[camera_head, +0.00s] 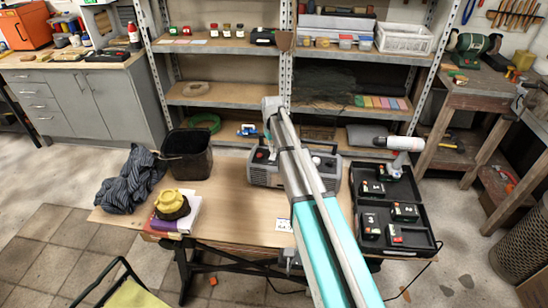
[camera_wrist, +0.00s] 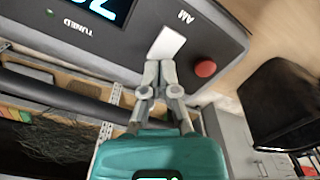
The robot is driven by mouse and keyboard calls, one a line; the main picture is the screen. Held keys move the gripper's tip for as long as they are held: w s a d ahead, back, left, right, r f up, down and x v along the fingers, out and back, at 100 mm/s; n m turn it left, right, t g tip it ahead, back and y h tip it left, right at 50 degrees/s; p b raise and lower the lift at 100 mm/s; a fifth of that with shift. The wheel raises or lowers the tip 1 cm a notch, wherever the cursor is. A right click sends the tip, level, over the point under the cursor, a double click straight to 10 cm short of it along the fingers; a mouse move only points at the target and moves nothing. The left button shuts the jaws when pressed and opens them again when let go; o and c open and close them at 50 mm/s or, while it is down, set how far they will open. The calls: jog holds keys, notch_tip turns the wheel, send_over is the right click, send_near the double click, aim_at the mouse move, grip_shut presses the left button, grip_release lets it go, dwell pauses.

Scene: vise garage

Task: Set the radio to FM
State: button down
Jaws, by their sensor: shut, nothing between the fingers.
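The radio is a grey box on the wooden table (camera_head: 235,205), and my arm crosses in front of part of it in the head view (camera_head: 262,172). The wrist view shows its face upside down, with a lit blue display (camera_wrist: 102,8), the word TUNED, a white switch (camera_wrist: 166,43), an AM label (camera_wrist: 185,17) beside the switch and a round red button (camera_wrist: 205,69). No FM label can be read. My gripper (camera_wrist: 158,68) is shut and empty, its fingertips close to the white switch. I cannot tell whether they touch it. The head view does not show the fingers clearly.
A black bin (camera_head: 188,155), striped cloth (camera_head: 130,182) and a book (camera_head: 185,215) with a yellow-and-black object lie left of the radio. A black tray (camera_head: 418,225) with several batteries lies to the right. Shelves (camera_head: 225,95) stand behind. Bare tabletop shows in front.

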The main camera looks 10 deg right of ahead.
aim_at(273, 155)
jog(key=shift+f+b, duration=0.8)
jog(key=shift+f, duration=0.05)
dwell(0.6)
jog(key=shift+r, duration=0.1)
jog(key=shift+r+p, duration=3.45)
jog(key=shift+p, duration=0.15)
jog(key=s+m, duration=0.2)
jog(key=s, duration=2.7)
jog(key=shift+d, duration=0.3)
